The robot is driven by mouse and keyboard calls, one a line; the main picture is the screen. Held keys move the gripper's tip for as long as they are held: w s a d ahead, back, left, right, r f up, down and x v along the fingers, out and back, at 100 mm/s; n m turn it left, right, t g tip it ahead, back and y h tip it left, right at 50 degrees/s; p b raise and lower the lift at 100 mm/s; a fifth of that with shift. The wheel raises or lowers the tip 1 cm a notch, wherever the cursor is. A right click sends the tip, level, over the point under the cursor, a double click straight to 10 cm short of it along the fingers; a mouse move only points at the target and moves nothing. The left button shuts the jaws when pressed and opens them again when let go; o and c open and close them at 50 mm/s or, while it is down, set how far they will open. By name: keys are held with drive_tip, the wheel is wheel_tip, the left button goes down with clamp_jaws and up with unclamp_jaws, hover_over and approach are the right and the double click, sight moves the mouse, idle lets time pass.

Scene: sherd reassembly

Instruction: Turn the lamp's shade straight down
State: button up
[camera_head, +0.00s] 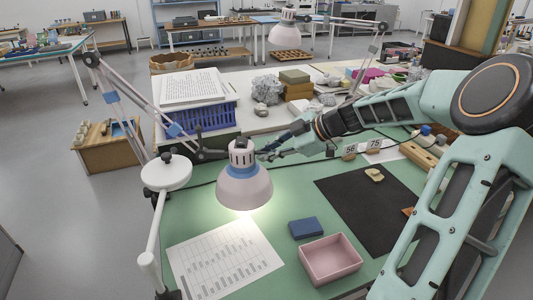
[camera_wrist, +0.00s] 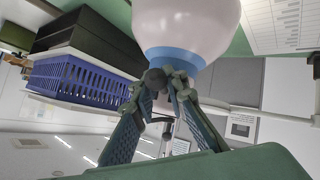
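My gripper (camera_head: 267,154) reaches in from the right, beside the shade's top. In the wrist view my gripper (camera_wrist: 164,82) has its fingertips close together on a small dark knob (camera_wrist: 153,79) by the blue band. The fingers partly hide the knob.
Below the shade are a printed chart (camera_head: 226,262), a blue block (camera_head: 305,228) and a pink open box (camera_head: 330,260). A black mat (camera_head: 345,205) lies to the right with sherds on it. A blue basket (camera_head: 196,118) with papers stands behind left, near the lamp arm.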

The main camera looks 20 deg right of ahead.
drive_tip(key=o, duration=0.3)
drive_tip(key=shift+o, duration=0.2)
drive_tip(key=shift+d, duration=0.1)
drive_tip(key=v, duration=1.2)
